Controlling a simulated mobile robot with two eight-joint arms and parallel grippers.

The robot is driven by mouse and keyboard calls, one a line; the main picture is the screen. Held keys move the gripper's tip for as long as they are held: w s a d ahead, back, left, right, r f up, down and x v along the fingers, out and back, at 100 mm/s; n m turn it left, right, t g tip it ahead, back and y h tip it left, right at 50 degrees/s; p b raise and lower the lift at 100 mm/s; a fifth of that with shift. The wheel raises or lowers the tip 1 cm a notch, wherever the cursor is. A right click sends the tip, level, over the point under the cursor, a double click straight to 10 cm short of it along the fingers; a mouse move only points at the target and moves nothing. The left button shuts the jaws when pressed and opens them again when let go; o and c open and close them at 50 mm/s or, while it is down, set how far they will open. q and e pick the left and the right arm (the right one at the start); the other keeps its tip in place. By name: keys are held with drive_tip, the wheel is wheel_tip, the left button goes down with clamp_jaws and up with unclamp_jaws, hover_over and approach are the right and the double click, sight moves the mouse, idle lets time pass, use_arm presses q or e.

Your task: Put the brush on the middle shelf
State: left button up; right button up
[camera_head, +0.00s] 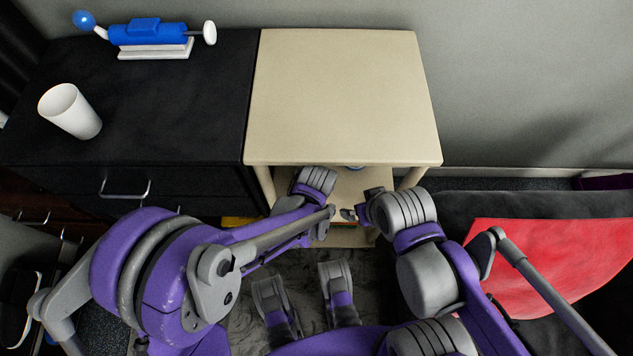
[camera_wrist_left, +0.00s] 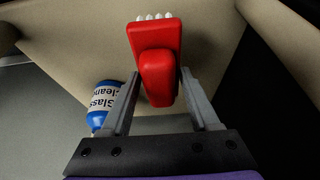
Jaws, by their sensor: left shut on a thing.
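The red brush (camera_wrist_left: 155,60) with white bristles is between the fingers of my left gripper (camera_wrist_left: 165,100) in the left wrist view. The gripper is shut on its handle, with the bristles facing away. In the head view my left gripper (camera_head: 321,226) is low at the front of the beige shelf unit (camera_head: 345,95), and I cannot make out the brush there. A lower shelf (camera_head: 352,187) of the unit shows partly below its top, with my arms covering much of it. My right gripper (camera_head: 352,213) is close to the left one; its jaw state is unclear.
A blue glass cleaner bottle (camera_wrist_left: 103,105) is left of the brush in the left wrist view. A black cabinet (camera_head: 190,110) on the left holds a white cup (camera_head: 70,111) and a blue device (camera_head: 148,34). A red mat (camera_head: 550,262) is at right. The unit's top is clear.

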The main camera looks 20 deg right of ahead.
use_arm(q)
drive_tip(key=shift+w+d, duration=0.1)
drive_tip(key=shift+w, duration=0.25)
drive_tip(key=b+x, duration=0.1)
drive_tip(key=x, duration=0.2)
drive_tip(key=shift+s+f, duration=0.1)
drive_tip(key=shift+f, duration=0.25)
drive_tip(key=shift+f, duration=0.2)
drive_tip(key=o, duration=1.2)
drive_tip(key=shift+r, duration=0.1)
